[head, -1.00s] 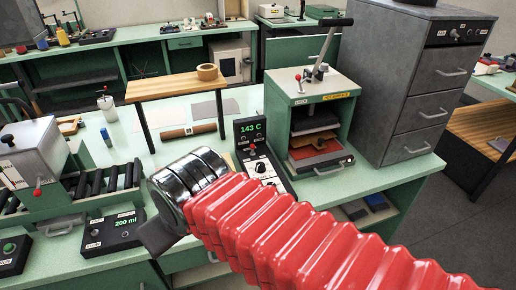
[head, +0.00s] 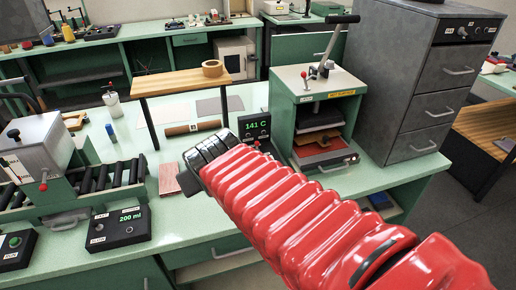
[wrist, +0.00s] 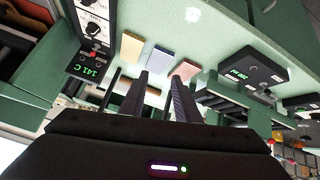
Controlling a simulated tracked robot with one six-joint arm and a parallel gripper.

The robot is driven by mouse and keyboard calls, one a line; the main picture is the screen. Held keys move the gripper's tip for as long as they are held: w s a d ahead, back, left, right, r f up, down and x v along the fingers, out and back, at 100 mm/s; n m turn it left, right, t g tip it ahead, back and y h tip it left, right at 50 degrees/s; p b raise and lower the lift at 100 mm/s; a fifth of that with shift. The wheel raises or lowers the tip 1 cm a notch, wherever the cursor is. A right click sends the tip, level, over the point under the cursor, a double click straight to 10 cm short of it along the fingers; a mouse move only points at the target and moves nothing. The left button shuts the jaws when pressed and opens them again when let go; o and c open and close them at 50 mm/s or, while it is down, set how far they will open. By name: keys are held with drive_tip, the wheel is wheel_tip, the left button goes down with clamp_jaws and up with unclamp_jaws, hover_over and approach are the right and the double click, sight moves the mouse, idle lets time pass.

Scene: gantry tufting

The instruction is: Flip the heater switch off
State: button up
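The heater control box (head: 257,124) stands on the bench with a green 141 C readout. Its red-tipped lever (head: 257,143) shows just below the readout; I cannot tell its position. My gripper (head: 189,184) is at the left of the box, nearer the camera, and my red arm hides the box's lower panel in the head view. In the wrist view the box (wrist: 93,32) is at the upper left, with white dials and the readout. My gripper's two fingers (wrist: 164,74) are spread, with nothing between them and apart from the box.
A green press (head: 318,105) stands right of the box, beside a grey drawer cabinet (head: 412,75). A wooden shelf (head: 185,82) stands behind. A pink block (head: 169,178) lies left of my gripper. A roller unit (head: 103,180) and 200 ml box (head: 118,230) are further left.

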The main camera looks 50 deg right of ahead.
drive_tip(key=w+d+f+m+t+h, duration=0.1)
drive_tip(key=w+d+h, duration=0.1)
drive_tip(key=d, duration=0.7)
drive_tip(key=w+d+f+t+h, duration=0.1)
drive_tip(key=d, duration=0.7)
drive_tip(key=t+y, duration=0.2)
drive_tip(key=t, duration=0.1)
approach(257, 147)
drive_tip(key=s+r, duration=0.3)
drive_tip(key=shift+s+a, duration=0.25)
drive_tip(key=shift+a, duration=0.15)
drive_tip(key=shift+s+f, duration=0.5)
drive_tip(key=shift+s, duration=0.1)
drive_tip(key=shift+w, duration=0.1)
drive_tip(key=x, duration=1.3)
drive_tip(key=shift+w+a+f, duration=0.1)
drive_tip(key=shift+w+a, duration=0.05)
drive_tip(key=shift+w, duration=0.2)
drive_tip(key=shift+c, duration=0.4)
